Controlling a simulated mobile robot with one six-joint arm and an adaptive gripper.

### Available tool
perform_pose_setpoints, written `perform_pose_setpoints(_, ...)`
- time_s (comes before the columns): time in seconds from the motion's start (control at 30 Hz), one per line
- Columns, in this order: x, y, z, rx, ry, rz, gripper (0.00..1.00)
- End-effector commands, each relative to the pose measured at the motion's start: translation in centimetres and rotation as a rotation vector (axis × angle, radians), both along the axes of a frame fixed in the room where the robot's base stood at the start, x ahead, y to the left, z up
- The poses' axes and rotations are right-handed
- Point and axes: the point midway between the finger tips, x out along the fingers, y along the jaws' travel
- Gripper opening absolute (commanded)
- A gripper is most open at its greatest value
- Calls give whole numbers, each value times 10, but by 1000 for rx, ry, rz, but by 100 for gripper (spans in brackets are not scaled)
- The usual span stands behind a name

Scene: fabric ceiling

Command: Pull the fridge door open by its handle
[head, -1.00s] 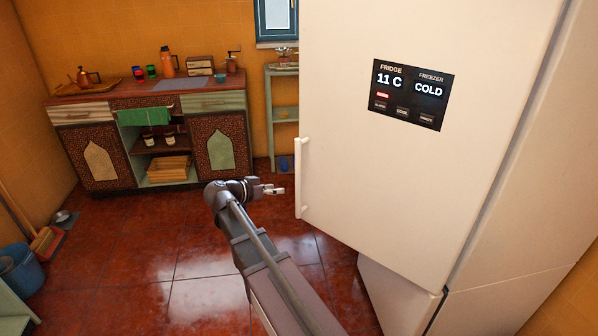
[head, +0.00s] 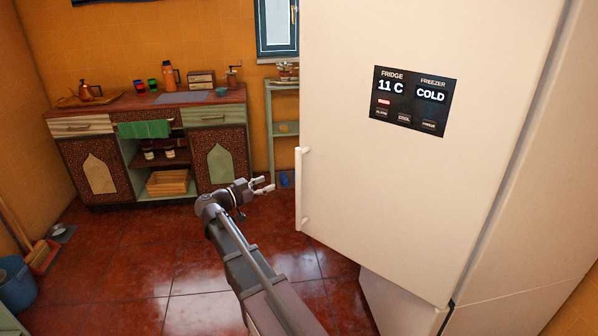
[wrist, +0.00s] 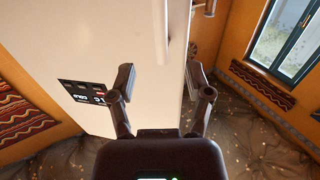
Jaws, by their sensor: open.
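The white fridge door (head: 400,190) fills the right half of the head view, with a dark display panel (head: 408,101). Its lower left corner juts out past the lower section, so it looks partly open. Its long white vertical handle (head: 299,188) is on the left edge. My gripper (head: 267,184) is just left of the handle, pointing at it across a small gap. In the wrist view its fingers (wrist: 160,80) are spread and empty. There the handle (wrist: 163,30) lies ahead, lined up between the fingers.
The lower fridge section (head: 400,302) stands below the door. A counter (head: 150,155) with several vessels is at the back left, and a narrow green shelf (head: 283,130) is behind the handle. A blue bucket (head: 17,283) is at far left. The red floor (head: 120,260) between is clear.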

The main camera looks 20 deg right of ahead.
Motion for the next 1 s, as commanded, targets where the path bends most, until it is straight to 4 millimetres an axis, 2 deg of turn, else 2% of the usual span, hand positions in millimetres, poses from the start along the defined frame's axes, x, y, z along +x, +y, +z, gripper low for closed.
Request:
perform_pose_setpoints(0.27,5,-24,0,1,1,-2,65)
perform_pose_setpoints(0.8,23,-100,0,1,1,-3,65)
perform_pose_setpoints(1.0,28,-121,0,1,1,-2,65)
